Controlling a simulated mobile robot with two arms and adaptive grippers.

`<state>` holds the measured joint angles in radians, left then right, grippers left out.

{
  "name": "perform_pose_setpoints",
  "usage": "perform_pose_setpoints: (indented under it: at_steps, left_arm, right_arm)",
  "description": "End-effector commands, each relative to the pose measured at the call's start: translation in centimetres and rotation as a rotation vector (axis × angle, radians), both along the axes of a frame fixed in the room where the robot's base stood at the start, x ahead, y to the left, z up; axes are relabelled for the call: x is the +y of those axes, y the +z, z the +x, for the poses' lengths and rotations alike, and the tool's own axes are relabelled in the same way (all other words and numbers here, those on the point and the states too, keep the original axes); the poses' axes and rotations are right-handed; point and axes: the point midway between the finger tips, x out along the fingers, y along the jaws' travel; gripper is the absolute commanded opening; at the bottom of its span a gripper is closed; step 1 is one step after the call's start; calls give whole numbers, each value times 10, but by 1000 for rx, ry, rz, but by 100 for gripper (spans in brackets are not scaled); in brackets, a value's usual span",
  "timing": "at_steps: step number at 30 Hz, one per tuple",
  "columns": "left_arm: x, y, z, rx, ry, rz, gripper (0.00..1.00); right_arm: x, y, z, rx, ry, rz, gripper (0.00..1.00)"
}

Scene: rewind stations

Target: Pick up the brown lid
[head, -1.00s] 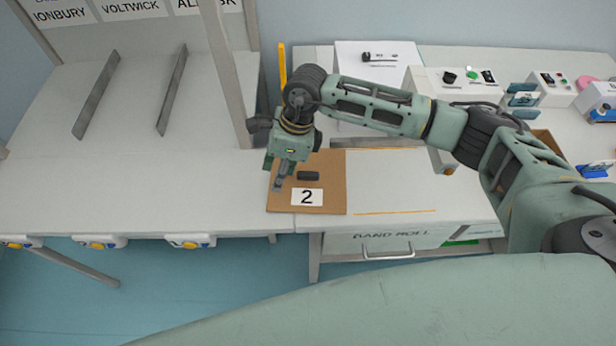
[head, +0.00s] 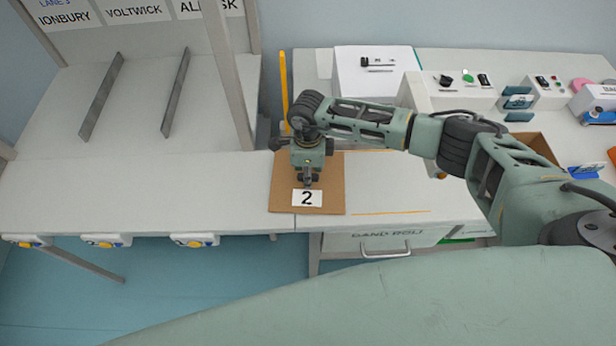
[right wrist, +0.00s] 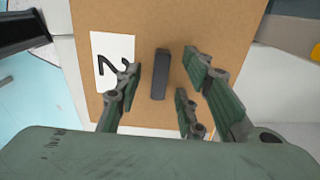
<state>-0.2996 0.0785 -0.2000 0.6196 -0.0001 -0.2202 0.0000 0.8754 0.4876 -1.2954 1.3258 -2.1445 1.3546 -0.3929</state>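The brown lid (head: 335,195) is a flat square board with a white card marked 2 (head: 307,197), lying on the white table. A dark bar-shaped handle (right wrist: 160,74) stands at its middle in the right wrist view; in the head view my gripper hides it. My right gripper (head: 309,182) points down over the lid. Whether the fingertips are down at handle height is hard to tell. My left gripper is not in view.
A drawer with a metal handle (head: 386,251) is under the table's front. A white box (head: 370,85) and a panel with buttons (head: 465,90) stand behind. An upright post (head: 228,80) and two grey rails (head: 101,95) are at left. The table right of the lid is clear.

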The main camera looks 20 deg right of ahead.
Motion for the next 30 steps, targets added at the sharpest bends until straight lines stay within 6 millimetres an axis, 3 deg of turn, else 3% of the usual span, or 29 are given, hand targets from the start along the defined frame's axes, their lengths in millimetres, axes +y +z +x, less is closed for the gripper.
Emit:
perform_pose_setpoints:
  at_steps: [3, 15, 30]
  left_arm:
    - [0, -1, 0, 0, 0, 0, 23]
    - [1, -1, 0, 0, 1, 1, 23]
    - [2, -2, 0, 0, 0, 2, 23]
  right_arm:
    - [0, 0, 0, 0, 0, 0, 36]
    - [0, 0, 0, 0, 0, 0, 1]
    - [0, 5, 1, -2, 0, 2, 0]
